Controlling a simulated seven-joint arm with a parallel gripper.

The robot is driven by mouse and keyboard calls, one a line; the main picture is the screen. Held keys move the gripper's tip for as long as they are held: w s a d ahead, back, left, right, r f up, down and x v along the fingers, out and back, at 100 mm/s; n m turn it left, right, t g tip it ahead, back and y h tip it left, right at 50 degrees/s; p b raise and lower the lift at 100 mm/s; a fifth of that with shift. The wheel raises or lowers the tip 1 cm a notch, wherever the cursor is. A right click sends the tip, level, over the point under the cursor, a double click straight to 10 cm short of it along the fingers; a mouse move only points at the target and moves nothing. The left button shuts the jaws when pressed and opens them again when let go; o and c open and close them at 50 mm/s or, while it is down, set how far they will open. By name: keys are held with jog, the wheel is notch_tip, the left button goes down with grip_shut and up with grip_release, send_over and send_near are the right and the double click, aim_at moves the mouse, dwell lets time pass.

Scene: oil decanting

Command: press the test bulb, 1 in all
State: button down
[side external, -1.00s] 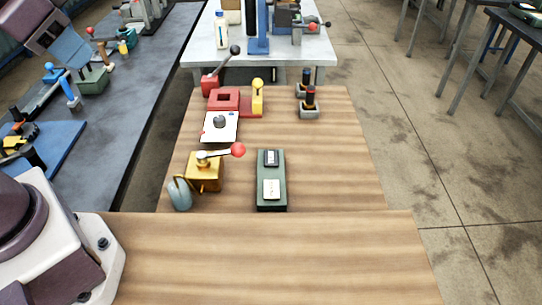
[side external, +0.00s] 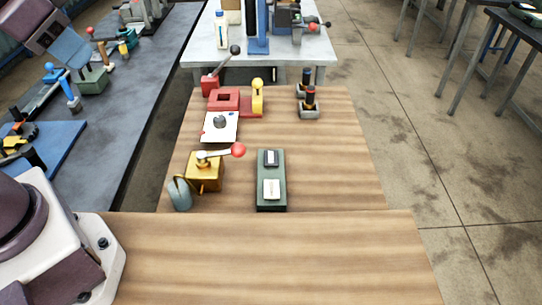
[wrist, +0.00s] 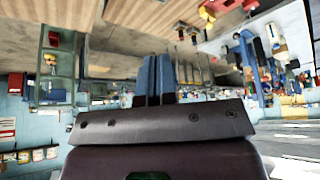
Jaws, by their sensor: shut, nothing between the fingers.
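My gripper (wrist: 157,78) shows in the wrist view with its two blue fingers together and nothing between them. It points out over the room, away from the near bench objects. In the side view, no label marks the test bulb. A rounded grey-blue piece (side external: 180,195) stands beside a yellow box (side external: 204,178) with a red-knobbed lever (side external: 238,150). A dark round knob (side external: 220,121) sits on a white plate (side external: 231,134) behind them. I cannot tell for sure which is the bulb. No finger touches either piece.

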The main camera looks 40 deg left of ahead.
jog(key=w+f+m+g+y, duration=0.4)
jog(key=w+f+m+y, duration=0.55)
jog(key=w+f, duration=1.95)
jog(key=w+d+f+m+t+h, duration=0.1)
jog(key=w+f+m+t, duration=0.1)
jog(key=w+m, duration=0.3)
jog(key=shift+w+d+m+t+h, duration=0.25)
jog(key=shift+m+t+h, duration=0.1)
jog(key=shift+m+t, duration=0.35)
jog(key=shift+f, duration=0.1)
